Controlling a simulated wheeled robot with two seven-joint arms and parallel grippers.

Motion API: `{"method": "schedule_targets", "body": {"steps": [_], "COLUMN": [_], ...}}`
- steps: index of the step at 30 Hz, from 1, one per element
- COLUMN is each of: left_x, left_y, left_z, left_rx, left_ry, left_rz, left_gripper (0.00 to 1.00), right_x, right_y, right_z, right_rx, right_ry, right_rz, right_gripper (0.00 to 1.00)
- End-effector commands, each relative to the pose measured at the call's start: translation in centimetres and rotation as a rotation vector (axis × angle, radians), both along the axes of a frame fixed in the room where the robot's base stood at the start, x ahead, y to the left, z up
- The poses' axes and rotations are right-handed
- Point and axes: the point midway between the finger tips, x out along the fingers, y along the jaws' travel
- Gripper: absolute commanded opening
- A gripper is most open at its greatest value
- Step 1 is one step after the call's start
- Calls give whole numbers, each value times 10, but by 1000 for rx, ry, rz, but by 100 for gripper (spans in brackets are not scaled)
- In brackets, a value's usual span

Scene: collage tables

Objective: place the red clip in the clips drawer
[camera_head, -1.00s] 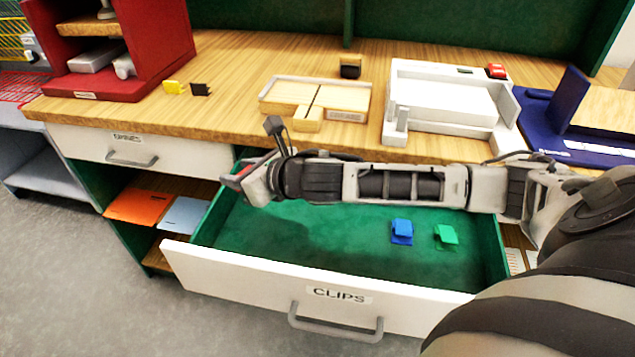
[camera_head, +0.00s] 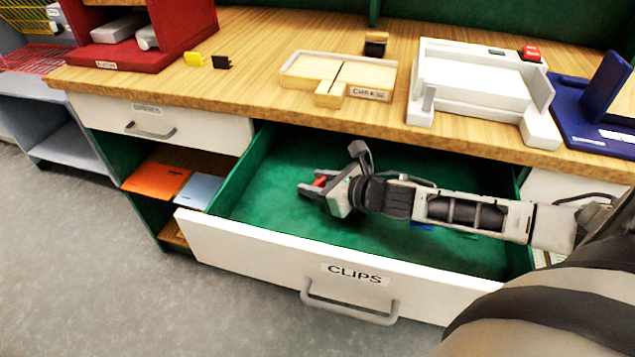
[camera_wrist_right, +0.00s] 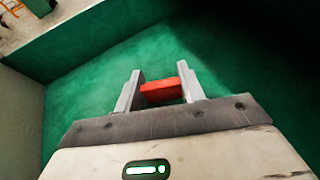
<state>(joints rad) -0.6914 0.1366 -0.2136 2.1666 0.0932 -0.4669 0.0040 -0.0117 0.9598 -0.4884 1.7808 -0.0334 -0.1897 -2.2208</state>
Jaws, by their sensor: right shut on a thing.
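The red clip (camera_head: 319,181) is between the fingers of my right gripper (camera_head: 316,188). In the right wrist view the red clip (camera_wrist_right: 161,91) shows between both fingertips, over the green drawer floor. The clips drawer (camera_head: 262,222) is pulled open, with a green lining and a white front labelled CLIPS. My right gripper is over or inside the left half of the drawer; its exact height above the floor is hard to tell. A blue clip (camera_head: 421,226) is mostly hidden behind my right arm, and the green one is almost fully covered. My left gripper does not show.
The wooden desk top above carries a wooden tray (camera_head: 300,71), a white tray (camera_head: 425,90), a yellow clip (camera_head: 194,60) and a black clip (camera_head: 221,62). A closed drawer (camera_head: 205,131) is at left. The drawer's green side walls and white front stand around my gripper.

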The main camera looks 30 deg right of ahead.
Motion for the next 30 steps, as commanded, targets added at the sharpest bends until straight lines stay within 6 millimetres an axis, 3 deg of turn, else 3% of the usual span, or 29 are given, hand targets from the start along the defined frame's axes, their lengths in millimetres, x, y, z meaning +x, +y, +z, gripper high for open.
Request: {"method": "schedule_targets", "body": {"steps": [8, 9, 11, 22, 30], "left_x": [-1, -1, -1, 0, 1], "left_y": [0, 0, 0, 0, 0], "left_z": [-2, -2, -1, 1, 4], "left_rx": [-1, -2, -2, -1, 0], "left_ry": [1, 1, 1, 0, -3], "left_rz": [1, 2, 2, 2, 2], "left_gripper": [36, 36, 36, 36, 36], "right_x": [0, 0, 0, -1, -33], "right_y": [0, 0, 0, -1, -10], "right_z": [-2, -2, -2, 2, 13], "right_rx": [-1, -1, 0, -1, -2], "right_ry": [0, 0, 0, 1, 5], "right_rz": [0, 0, 0, -1, 1], "right_gripper": [18, 44, 61, 61, 61]}}
